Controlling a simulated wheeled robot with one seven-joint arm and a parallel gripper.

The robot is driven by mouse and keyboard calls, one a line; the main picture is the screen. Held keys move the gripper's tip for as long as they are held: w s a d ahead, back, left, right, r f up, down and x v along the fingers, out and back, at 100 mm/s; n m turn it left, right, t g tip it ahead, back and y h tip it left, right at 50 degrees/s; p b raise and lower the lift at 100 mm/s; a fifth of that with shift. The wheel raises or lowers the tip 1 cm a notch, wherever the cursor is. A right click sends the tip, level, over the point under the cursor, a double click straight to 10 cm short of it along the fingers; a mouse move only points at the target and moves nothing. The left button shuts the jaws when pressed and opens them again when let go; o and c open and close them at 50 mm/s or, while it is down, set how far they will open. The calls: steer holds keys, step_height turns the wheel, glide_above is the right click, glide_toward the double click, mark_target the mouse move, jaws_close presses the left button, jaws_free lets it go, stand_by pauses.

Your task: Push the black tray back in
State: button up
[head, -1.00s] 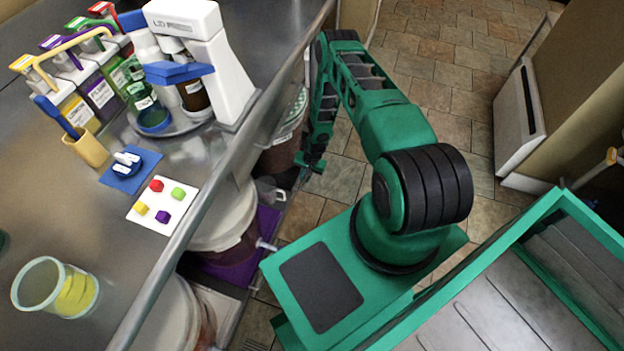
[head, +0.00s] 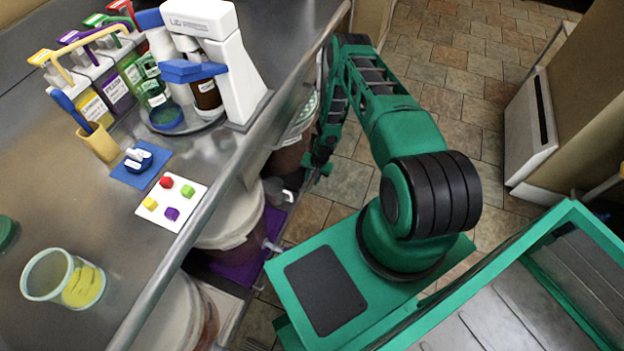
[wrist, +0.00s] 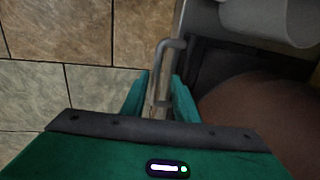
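The black tray (wrist: 208,66) shows in the wrist view as a dark surface with a raised edge, right of centre. A grey bar handle (wrist: 165,62) stands out from its front edge. A dark reddish-brown bucket (wrist: 262,115) covers part of the tray. My gripper (wrist: 158,97) is open, its two green fingers apart on either side of the handle's near end. I cannot tell whether they touch it. In the head view my gripper (head: 320,166) is low beside the counter's underside, near the far bucket (head: 292,150). The tray is mostly hidden there.
A purple tray (head: 273,226) with a white-lidded bucket (head: 232,222) sits under the counter (head: 125,235), nearer than my gripper. A pale tray (head: 226,302) with another bucket is nearer still. Tiled floor (head: 455,75) is free right of my arm. A white panel unit (head: 528,125) stands at right.

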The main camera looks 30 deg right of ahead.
step_height(320, 180, up, 10)
steer(key=s+d, duration=0.1)
steer(key=shift+s+r, duration=0.25)
steer(key=shift+d, duration=0.1)
stand_by(0.4)
